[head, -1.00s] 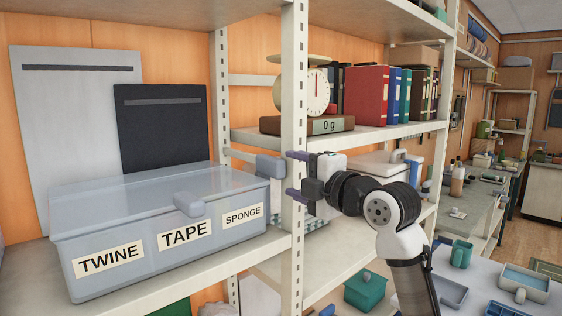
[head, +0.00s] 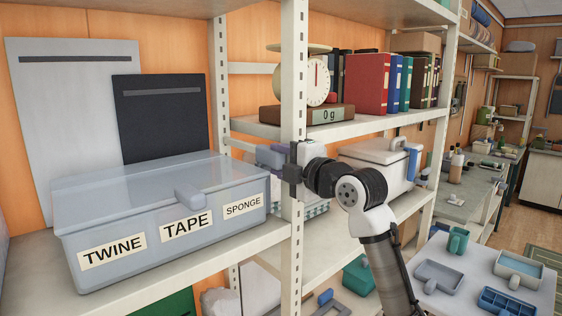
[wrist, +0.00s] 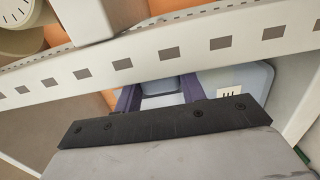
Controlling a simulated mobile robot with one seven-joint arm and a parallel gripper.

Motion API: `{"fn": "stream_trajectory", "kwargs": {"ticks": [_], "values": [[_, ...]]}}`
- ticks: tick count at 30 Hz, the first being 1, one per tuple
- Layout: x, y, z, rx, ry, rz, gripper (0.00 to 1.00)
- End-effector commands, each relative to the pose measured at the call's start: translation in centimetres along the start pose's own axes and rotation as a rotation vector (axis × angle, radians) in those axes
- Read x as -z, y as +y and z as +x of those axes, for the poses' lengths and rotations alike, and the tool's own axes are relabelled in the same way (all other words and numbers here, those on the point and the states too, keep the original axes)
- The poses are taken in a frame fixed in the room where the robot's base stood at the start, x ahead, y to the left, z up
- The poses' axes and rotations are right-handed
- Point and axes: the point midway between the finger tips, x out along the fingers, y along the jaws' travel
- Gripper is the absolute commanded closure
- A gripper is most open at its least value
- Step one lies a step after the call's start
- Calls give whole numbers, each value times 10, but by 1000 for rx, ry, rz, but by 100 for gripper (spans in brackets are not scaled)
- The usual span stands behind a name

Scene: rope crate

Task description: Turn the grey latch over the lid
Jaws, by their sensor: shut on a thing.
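The grey-blue storage box (head: 75,240) with TWINE, TAPE and SPONGE labels stands on the left shelf, its translucent lid (head: 125,182) down. A grey block (head: 189,197) sits at the lid's front edge. The grey latch (head: 266,158) is at the box's right end, partly hidden by my gripper. My gripper (head: 273,152) reaches behind the shelf post and is shut on the latch. In the wrist view, the purple fingers (wrist: 158,94) stand either side of a grey-blue piece, beside the box's end (wrist: 245,78). The contact itself is mostly hidden.
The perforated shelf post (head: 293,90) stands right in front of my gripper. A scale (head: 316,90) and binders (head: 368,85) are on the shelf above. A white box (head: 375,170) with a blue clasp stands to the right. A side table (head: 450,300) holds trays and a mug.

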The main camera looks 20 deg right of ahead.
Motion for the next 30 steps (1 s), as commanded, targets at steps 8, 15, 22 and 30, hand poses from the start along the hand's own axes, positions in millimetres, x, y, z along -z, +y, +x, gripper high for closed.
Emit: {"fn": "stream_trajectory", "kwargs": {"ticks": [8,15,22,30], "values": [[0,0,0,1,0,0,100],[7,-4,1,7,-68,-6,100],[11,-1,1,2,-135,-3,100],[11,-1,1,2,-137,0,100]]}}
